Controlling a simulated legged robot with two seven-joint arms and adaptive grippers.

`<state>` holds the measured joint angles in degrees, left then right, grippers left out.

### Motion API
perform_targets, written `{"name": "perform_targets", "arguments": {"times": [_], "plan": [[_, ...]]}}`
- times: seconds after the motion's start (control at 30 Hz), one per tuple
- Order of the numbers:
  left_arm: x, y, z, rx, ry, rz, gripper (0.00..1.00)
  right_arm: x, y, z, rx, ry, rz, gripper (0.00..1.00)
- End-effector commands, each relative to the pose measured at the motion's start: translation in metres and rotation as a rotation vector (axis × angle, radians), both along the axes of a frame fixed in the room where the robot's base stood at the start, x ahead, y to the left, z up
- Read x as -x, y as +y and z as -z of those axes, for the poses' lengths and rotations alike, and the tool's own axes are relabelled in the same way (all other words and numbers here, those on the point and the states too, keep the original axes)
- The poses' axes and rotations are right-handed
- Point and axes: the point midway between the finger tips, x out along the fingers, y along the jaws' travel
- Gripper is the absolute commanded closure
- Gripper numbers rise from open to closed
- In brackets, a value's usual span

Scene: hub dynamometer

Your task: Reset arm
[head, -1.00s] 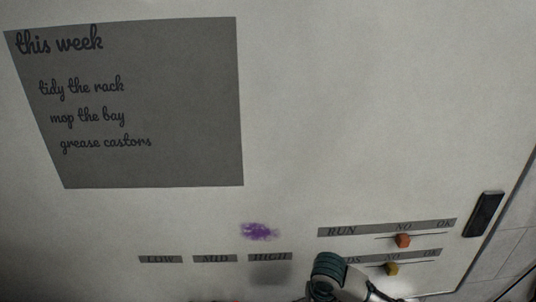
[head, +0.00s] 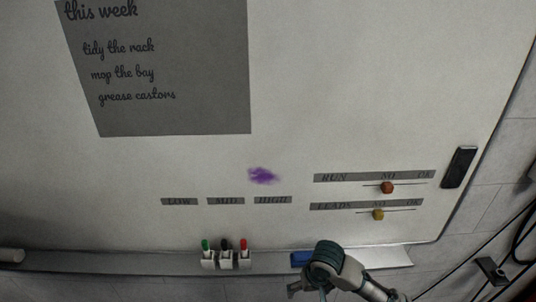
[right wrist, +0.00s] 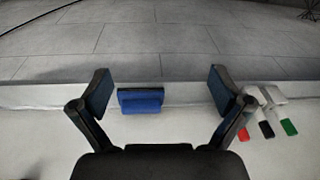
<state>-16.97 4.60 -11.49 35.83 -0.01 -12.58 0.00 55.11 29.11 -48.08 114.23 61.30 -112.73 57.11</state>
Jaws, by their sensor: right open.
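My right gripper (head: 307,289) is at the bottom of the head view, its arm coming in from the lower right, in front of the whiteboard's tray. In the right wrist view its two fingers (right wrist: 158,90) are spread wide apart with nothing held between them. A blue eraser (head: 301,258) lies on the tray, partly hidden by my right arm in the head view. In the right wrist view the eraser (right wrist: 140,102) shows between the fingers, beyond them. My left gripper is not in view.
The whiteboard (head: 330,110) has a purple smudge (head: 263,176), an orange knob (head: 387,187) and a yellow knob (head: 378,214), both under NO. Green, black and red markers (head: 226,247) stand in holders at the tray (head: 120,262). A dark block (head: 459,167) is at the right edge.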

Motion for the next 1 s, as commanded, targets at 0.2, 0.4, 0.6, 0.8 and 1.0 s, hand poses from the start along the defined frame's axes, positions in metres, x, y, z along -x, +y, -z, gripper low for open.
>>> {"name": "perform_targets", "arguments": {"times": [0.2,0.4,0.6,0.8,1.0], "plan": [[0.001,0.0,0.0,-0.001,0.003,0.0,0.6,0.019,0.02,0.037,-0.079,-0.02,-0.081,0.0],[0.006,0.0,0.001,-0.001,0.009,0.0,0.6,0.046,0.037,0.081,-0.176,-0.065,-0.143,0.0],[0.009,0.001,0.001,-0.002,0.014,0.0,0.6,0.09,0.029,0.137,-0.24,-0.146,-0.133,0.0],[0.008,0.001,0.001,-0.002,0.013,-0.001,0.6,0.136,-0.012,0.178,-0.168,-0.191,-0.077,0.0],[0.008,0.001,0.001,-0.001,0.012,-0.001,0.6,0.179,-0.053,0.202,-0.058,-0.184,-0.043,0.0]]}}
